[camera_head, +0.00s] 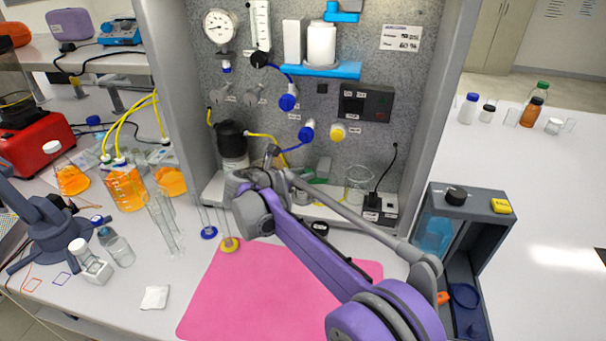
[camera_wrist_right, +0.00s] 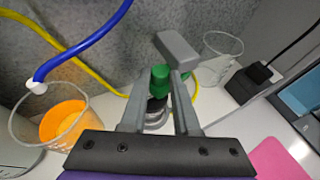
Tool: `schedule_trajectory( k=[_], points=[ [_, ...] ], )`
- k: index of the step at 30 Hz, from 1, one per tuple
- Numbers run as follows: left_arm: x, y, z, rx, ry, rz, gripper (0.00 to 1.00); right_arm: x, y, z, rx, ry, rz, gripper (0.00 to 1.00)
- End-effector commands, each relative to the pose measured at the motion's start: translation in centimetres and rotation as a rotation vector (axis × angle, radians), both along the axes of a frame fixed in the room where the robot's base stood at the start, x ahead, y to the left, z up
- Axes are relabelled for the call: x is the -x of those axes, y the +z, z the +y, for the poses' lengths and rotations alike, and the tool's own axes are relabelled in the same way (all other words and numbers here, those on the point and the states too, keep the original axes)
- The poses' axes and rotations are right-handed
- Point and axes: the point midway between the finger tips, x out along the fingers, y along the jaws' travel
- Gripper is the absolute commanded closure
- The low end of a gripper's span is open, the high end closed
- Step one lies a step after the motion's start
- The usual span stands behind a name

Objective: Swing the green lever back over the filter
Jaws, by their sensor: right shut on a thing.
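In the right wrist view the green lever (camera_wrist_right: 160,74) stands upright between the two grey fingers of my right gripper (camera_wrist_right: 160,88), which is shut on it. A dark ring and a round grey part (camera_wrist_right: 155,116) sit right below the green grip, partly hidden by the fingers. This may be the filter housing, but I cannot tell for sure. A grey block (camera_wrist_right: 177,49) shows just behind the lever. In the head view my purple right arm reaches to the foot of the rig panel and covers much of this spot. My left gripper does not show.
A clear beaker (camera_head: 358,180) and a black plug box (camera_head: 372,204) stand right of the lever. A beaker with orange liquid (camera_wrist_right: 64,122) stands left of it. Blue and yellow hoses (camera_wrist_right: 75,45) run behind. A pink mat (camera_head: 225,290) lies in front, mostly bare.

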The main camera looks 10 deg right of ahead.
Motion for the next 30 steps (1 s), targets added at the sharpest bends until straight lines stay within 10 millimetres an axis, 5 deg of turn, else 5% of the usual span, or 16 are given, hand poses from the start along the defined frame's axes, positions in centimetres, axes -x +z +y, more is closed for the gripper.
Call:
schedule_trajectory(
  k=[12,25,26,30],
  points=[
    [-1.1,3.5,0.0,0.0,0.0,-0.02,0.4,-1.8,0.3,0.1,0.0,-0.279,-0.002,1.0],
    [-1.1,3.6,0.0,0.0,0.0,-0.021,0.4,-1.9,0.1,0.1,0.001,-0.308,-0.001,1.0],
    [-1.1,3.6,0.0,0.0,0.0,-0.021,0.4,-1.9,0.1,0.1,0.001,-0.308,-0.001,0.67],
    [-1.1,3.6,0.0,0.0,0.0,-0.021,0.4,-1.8,0.1,0.1,0.001,-0.308,-0.001,0.42]
  ],
)
